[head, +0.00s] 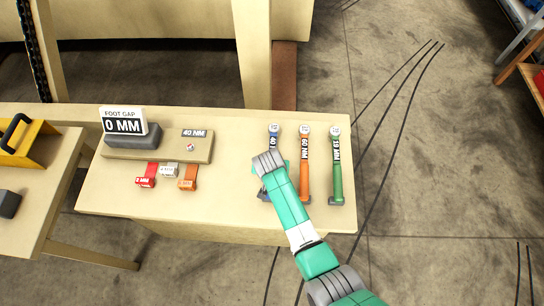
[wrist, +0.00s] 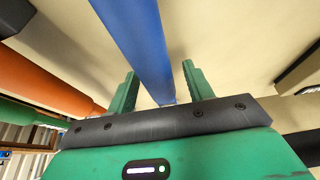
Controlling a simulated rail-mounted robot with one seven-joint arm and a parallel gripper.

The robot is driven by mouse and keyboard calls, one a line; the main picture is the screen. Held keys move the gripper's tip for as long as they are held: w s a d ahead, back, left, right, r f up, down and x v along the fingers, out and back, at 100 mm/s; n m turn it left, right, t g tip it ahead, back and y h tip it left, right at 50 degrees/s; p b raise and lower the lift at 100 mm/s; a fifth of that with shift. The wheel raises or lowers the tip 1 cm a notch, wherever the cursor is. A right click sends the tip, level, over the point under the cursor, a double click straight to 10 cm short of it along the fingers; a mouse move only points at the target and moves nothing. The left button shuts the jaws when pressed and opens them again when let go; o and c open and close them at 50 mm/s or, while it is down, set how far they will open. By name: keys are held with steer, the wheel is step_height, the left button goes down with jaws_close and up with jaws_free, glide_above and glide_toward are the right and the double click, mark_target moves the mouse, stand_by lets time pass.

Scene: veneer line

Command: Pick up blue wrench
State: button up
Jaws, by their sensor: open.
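The blue wrench (head: 274,142) lies on the light wooden table, marked 40 NM, leftmost of three wrenches. Its head and label show in the head view; my arm hides much of its handle. In the wrist view its blue shaft (wrist: 140,45) runs between the two green fingers of my gripper (wrist: 157,70). The fingers are open, with a gap visible on each side of the shaft. How deep the shaft sits between them is hard to tell. In the head view my gripper is mostly hidden under my wrist.
An orange wrench (head: 304,178) lies close to the right of the blue one, then a green wrench (head: 337,175) near the table's right edge. To the left are a wooden block (head: 190,152) with a 40 NM sign, a foot gap sign (head: 123,122) and small coloured tags.

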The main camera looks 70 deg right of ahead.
jaws_close()
steer(key=shift+r, duration=0.1)
stand_by(0.3)
